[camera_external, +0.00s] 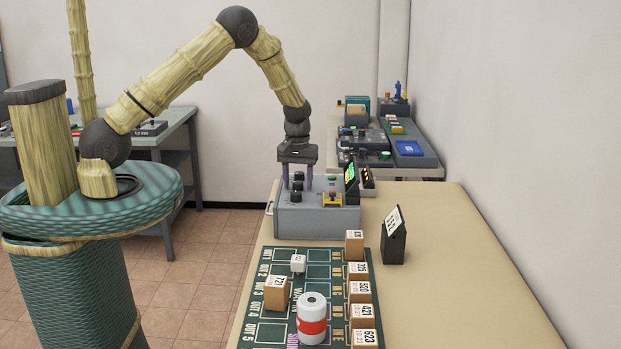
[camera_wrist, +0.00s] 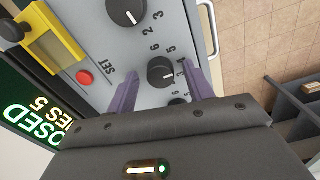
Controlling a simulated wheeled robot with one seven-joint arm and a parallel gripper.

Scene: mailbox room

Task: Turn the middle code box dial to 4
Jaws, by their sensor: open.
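The grey code box (camera_external: 318,222) stands on the table, with black dials on its top. In the wrist view the middle dial (camera_wrist: 160,70) sits between the two purple fingers of my gripper (camera_wrist: 160,74). Its light pointer mark faces right in that view; the number it meets is too small to read surely. Another dial (camera_wrist: 127,10) is above it in the wrist view, and a third (camera_wrist: 178,102) is partly hidden by my gripper. In the external view my open gripper (camera_external: 298,182) points down over the dials. Finger contact cannot be told.
A red button (camera_wrist: 84,78) and a yellow-framed unit (camera_wrist: 48,40) are on the box near the dials. A lit display (camera_external: 350,177) stands at its right. In front lie a green mat (camera_external: 322,272) with numbered boxes and a white-and-red canister (camera_external: 312,318). The table's right side is mostly clear.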

